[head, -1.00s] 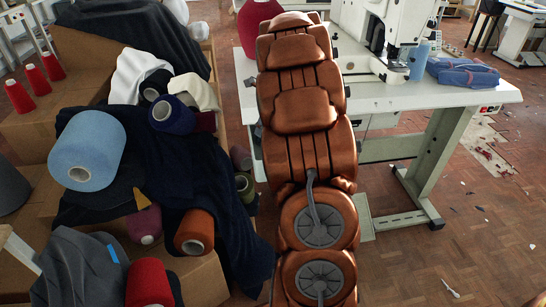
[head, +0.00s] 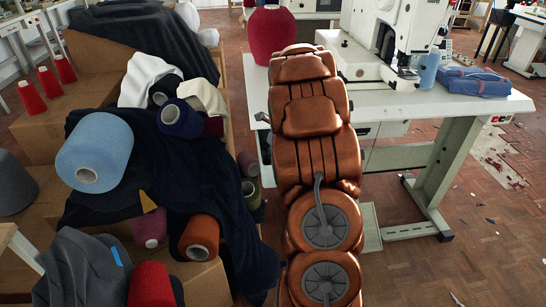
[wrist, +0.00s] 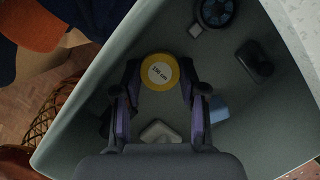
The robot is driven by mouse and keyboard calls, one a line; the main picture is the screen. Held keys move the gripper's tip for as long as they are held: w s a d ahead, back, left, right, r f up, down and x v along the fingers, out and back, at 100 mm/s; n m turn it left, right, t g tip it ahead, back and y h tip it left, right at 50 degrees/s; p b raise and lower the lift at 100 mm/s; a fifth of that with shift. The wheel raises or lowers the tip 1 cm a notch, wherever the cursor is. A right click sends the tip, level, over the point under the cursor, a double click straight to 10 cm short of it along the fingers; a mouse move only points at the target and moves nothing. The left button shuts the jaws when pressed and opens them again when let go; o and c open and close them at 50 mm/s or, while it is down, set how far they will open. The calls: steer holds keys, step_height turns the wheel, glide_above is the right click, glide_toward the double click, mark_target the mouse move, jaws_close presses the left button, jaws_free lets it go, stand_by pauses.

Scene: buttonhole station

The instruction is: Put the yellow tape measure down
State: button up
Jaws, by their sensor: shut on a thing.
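The yellow tape measure (wrist: 159,72) shows in the wrist view as a round yellow disc with a white face marked with a length in cm. My gripper (wrist: 160,78) has its two fingers on either side of the tape measure and is shut on it. Below them is a grey, pale-rimmed surface (wrist: 105,75) that looks like an open tray or bin. I cannot tell how far the tape measure is above it. In the head view my own arm hides the gripper and the tape measure.
On the grey surface lie a blue spool (wrist: 217,12), a dark object (wrist: 255,62), a blue piece (wrist: 219,108) and a whitish piece (wrist: 160,132). The head view shows a white sewing table (head: 465,108) with a red cone (head: 268,35), and heaped cloth and cones left.

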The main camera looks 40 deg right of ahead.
steer(key=o, duration=0.8)
steer(key=p+v, duration=0.2)
steer(key=v, duration=1)
steer(key=s+a+n+g, duration=0.1)
steer(key=s+a+n, duration=0.2)
steer(key=a+n, duration=0.4)
steer(key=s+a+r+n+g+y, duration=0.1)
steer(key=s+a+n, duration=0.25)
steer(key=a, duration=0.65)
steer(key=s+a+n+g, duration=0.1)
steer(key=s+a+n, duration=0.1)
steer(key=a+n, duration=0.5)
steer(key=s+a+f+n+g, duration=0.1)
steer(key=s+a+n, duration=0.5)
steer(key=s+n, duration=0.2)
steer(key=s+a+f+n+g+h, duration=0.1)
steer(key=s+a+n+g, duration=0.1)
steer(key=s+a+n, duration=0.4)
steer(key=s+n, duration=0.3)
steer(key=s, duration=0.1)
steer(key=shift+a, duration=0.15)
